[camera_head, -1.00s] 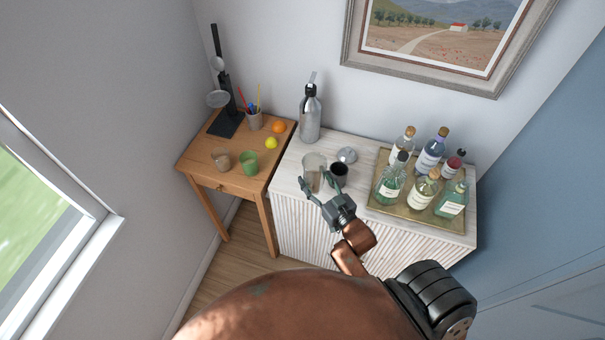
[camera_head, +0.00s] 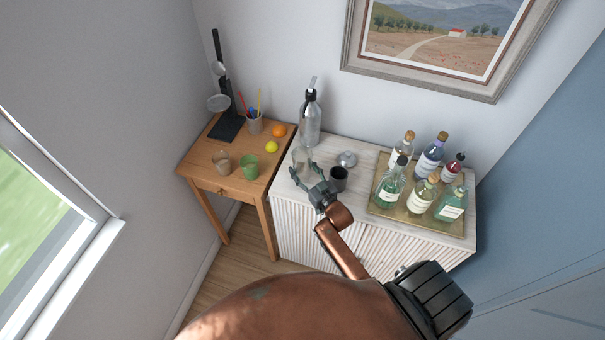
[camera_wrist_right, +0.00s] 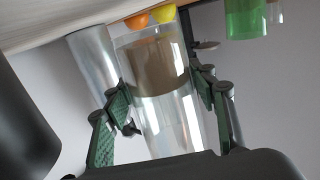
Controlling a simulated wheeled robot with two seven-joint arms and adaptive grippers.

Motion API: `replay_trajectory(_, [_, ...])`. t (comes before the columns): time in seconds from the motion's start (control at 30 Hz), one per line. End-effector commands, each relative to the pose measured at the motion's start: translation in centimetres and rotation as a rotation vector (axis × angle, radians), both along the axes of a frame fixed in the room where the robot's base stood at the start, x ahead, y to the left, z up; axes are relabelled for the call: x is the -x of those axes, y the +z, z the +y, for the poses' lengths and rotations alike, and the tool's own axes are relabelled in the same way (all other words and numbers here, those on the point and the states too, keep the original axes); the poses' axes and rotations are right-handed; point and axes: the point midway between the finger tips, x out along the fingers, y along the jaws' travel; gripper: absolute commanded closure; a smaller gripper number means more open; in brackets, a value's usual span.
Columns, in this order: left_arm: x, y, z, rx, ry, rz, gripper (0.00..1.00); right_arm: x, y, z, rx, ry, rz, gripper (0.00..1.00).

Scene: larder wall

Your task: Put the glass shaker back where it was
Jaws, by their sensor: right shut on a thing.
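The clear glass shaker (camera_head: 301,156) is between the fingers of my right gripper (camera_head: 306,173), over the back left part of the white cabinet top. In the right wrist view the glass shaker (camera_wrist_right: 172,118) fills the middle, with a green-padded finger of the gripper (camera_wrist_right: 160,95) on each side. The gripper is shut on it. A brownish band shows in or through the glass. I cannot tell whether its base touches the cabinet top. My left gripper is not in view.
A brass tray (camera_head: 410,214) of bottles is farther right. A wooden table (camera_head: 203,155) with cups and fruit is left.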

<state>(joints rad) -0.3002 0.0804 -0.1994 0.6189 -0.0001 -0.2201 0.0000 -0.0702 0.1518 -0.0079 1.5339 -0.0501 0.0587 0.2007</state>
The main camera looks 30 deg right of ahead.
Motion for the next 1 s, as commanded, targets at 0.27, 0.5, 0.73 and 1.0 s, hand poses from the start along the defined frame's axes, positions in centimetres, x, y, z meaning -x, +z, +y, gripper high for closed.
replay_trajectory(0.27, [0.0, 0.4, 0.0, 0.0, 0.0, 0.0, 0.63, 0.0, -2.6, 0.1, 0.001, 0.001, -0.004, 1.0])
replay_trajectory(0.5, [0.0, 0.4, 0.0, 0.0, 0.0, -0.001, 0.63, 0.0, -2.7, 0.1, 0.001, 0.001, -0.004, 1.0])
replay_trajectory(0.73, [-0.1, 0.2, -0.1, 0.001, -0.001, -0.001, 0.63, 0.1, -3.1, 0.1, 0.0, 0.0, 0.002, 0.4])
replay_trajectory(1.0, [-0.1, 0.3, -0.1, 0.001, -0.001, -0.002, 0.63, 0.1, -3.1, 0.1, 0.0, 0.0, 0.001, 0.3])
